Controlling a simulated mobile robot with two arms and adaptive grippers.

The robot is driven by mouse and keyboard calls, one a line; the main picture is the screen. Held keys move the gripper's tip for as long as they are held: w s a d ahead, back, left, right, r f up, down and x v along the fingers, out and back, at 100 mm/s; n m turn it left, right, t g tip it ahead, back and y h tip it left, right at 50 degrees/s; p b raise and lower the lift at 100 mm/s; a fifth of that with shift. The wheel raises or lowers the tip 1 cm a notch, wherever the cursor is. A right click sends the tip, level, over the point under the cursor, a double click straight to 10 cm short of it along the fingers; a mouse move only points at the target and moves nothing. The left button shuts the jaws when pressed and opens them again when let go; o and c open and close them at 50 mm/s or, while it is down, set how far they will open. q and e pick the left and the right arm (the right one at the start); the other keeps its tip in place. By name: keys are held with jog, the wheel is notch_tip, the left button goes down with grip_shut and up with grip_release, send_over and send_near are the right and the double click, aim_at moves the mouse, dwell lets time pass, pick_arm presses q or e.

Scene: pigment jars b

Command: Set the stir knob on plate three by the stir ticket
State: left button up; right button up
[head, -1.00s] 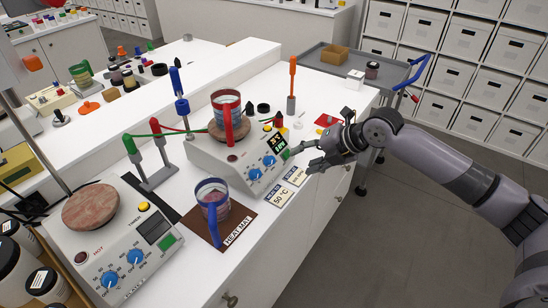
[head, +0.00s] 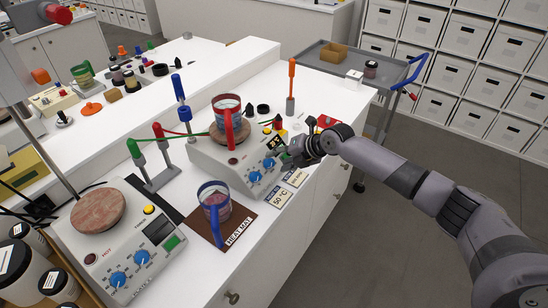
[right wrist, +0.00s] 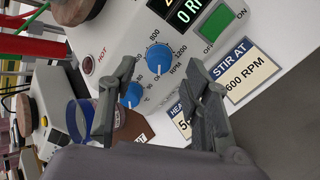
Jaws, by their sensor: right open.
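The hot plate at the middle (head: 208,158) carries two blue knobs on its sloped front; its plate number is not legible. Its stir knob, with an RPM scale, shows in the head view (head: 268,164) and in the right wrist view (right wrist: 158,57). The green display (right wrist: 187,13) shows 0, partly cut off. The stir ticket (right wrist: 243,72) reads "STIR AT 600 RPM"; it also lies in front of the plate in the head view (head: 297,177). My right gripper (head: 284,157) is open at the panel; in its wrist view the fingertips (right wrist: 160,66) flank the stir knob, contact unclear.
The heat knob (right wrist: 133,95) sits beside the stir knob, and the green switch (right wrist: 223,20) is close by. A red-handled mug (head: 227,103) stands on the plate. A blue-handled mug (head: 215,202) stands on the brown heat mat (head: 240,222). A second hot plate (head: 85,250) is nearer left.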

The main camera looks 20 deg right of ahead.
aim_at(272, 162)
jog(key=shift+x, duration=1.7)
grip_shut()
